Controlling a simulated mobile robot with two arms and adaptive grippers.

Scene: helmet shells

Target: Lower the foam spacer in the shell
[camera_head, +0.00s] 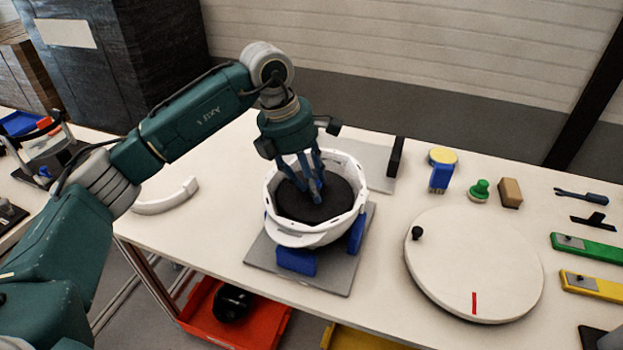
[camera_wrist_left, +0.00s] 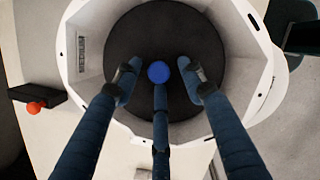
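The white helmet shell (camera_head: 285,238) sits open side up on a grey plate between blue blocks. The foam spacer (camera_head: 330,207), a round black disc, lies inside the shell's opening; its depth is hard to tell. In the left wrist view, the spacer (camera_wrist_left: 205,45) fills the middle of the shell (camera_wrist_left: 88,45), with a round blue spot (camera_wrist_left: 158,72), perhaps a knob, near its centre. My left gripper (camera_head: 315,190) points down into the shell over the spacer. Its three blue fingers (camera_wrist_left: 158,88) are spread around the blue spot, with gaps visible beside it. My right gripper is not in view.
A round white turntable (camera_head: 470,265) with a black knob stands right of the shell on the white table (camera_head: 385,270). Behind it are a blue-and-yellow piece (camera_head: 440,170), a green knob (camera_head: 479,190) and a brown block (camera_head: 510,193). A white curved piece (camera_head: 165,199) lies left.

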